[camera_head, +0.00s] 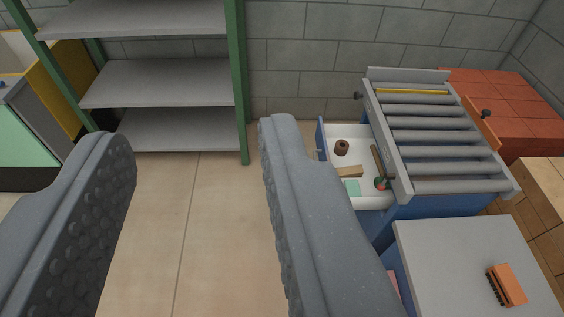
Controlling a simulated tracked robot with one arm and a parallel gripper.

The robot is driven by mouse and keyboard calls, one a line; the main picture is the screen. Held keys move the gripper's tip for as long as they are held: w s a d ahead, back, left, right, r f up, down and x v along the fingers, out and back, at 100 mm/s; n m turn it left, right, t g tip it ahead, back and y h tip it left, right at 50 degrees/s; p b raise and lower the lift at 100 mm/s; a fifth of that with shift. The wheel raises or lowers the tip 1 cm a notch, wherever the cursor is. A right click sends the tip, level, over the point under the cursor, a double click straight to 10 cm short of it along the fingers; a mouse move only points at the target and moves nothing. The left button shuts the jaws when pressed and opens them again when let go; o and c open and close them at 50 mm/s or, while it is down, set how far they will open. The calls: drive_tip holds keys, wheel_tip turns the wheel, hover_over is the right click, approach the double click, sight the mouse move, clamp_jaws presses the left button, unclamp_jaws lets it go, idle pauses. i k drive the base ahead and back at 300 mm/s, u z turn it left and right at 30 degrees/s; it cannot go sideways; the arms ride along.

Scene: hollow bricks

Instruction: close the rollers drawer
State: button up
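The rollers drawer (354,147) is a white-lined drawer with a blue front (321,139), pulled out to the left from under a grey roller table (437,127) on a blue cabinet. Inside the drawer are a brown roll (341,147), a wooden block (349,171), a teal piece (352,187) and a red-and-green item (381,183). My gripper (190,135) is open and empty, its two fingers wide apart in the foreground. The right finger is left of the drawer in the picture and hides part of its near side. I cannot see any contact.
A grey-topped table (470,262) with an orange brush (507,285) stands at the near right. Empty grey shelves with green posts (241,80) stand at the back left. Tan floor (210,200) is clear between them.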

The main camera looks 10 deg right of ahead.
sight(360, 137)
drive_tip(key=u, duration=1.8)
drive_tip(key=i, duration=1.4)
drive_tip(key=z, duration=3.15)
drive_tip(key=i, duration=1)
drive_tip(key=u, duration=0.1)
